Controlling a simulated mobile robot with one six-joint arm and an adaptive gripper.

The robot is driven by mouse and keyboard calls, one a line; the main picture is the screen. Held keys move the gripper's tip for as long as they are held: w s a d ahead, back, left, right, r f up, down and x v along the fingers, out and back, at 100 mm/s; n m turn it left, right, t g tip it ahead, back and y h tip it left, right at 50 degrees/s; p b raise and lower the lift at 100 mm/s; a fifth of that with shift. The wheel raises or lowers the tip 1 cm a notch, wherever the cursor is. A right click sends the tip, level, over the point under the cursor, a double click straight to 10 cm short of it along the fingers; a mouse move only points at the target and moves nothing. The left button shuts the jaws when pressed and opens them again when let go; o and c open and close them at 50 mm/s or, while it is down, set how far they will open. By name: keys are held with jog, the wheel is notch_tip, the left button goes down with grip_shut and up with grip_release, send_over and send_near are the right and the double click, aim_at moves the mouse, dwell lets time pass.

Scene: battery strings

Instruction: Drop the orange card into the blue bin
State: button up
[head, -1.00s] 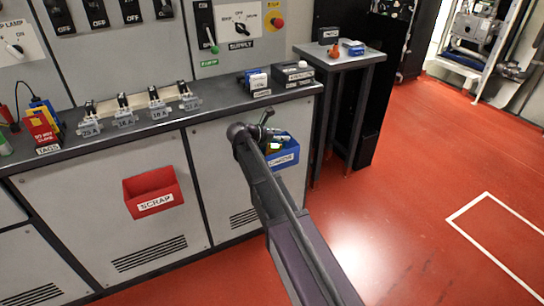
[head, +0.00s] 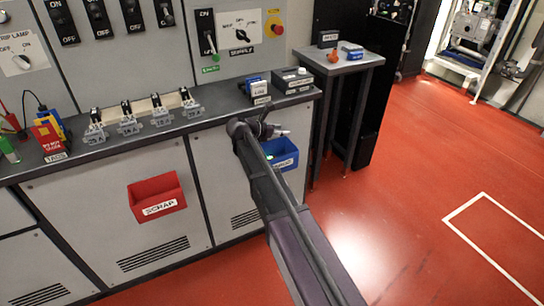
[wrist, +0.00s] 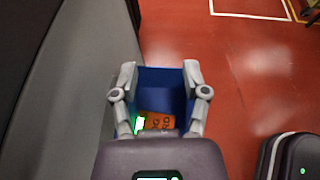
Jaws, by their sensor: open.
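The blue bin (head: 288,161) hangs on the front of the grey cabinet, right of the red bin, with a white label on its front. In the wrist view the blue bin (wrist: 160,78) is below my gripper, between the fingers. The orange card (wrist: 158,121) shows inside the bin's outline, with dark lettering on it; its near part is hidden by my gripper's body. My gripper (wrist: 159,70) is open, its fingers apart and clear of the card. In the head view my gripper (head: 268,130) is just above the bin, partly hidden by my arm.
A red bin labelled SCRAP (head: 157,197) hangs to the left. The dark counter (head: 100,150) above holds several switch-like parts and red tags (head: 48,136). A small side table (head: 350,66) stands at the right. Red floor on the right is free.

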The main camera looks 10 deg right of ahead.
jog(key=s+a+r+n+t+p, duration=0.1)
jog(key=s+a+r+p, duration=0.1)
jog(key=s+r+p, duration=0.5)
jog(key=s+a+r+n+t+y+p, duration=0.1)
jog(key=s+a+r+p, duration=0.2)
jog(key=s+r+p, duration=0.4)
notch_tip(320, 180, up, 8)
jog(key=p, duration=0.6)
jog(key=shift+s+f+t+p, duration=0.25)
jog(key=shift+s+t+p, duration=0.05)
jog(key=shift+p, duration=0.1)
dwell(0.9)
jog(key=s+d+f+m+g+y, duration=0.1)
jog(key=s+f+m+g+y, duration=0.1)
jog(key=s+m, duration=0.3)
jog(key=s+d+f+m+g+y, duration=0.2)
jog(key=s+f+m+y, duration=0.3)
jog(key=m, duration=0.6)
jog(key=s+d+f+m+g+y+p, duration=0.1)
jog(key=s+f+m+g+y, duration=0.2)
jog(key=m, duration=0.5)
jog(key=shift+s+d+f+m+g+y, duration=0.2)
jog(key=shift+s+m+g+y, duration=0.3)
jog(key=shift+s, duration=0.5)
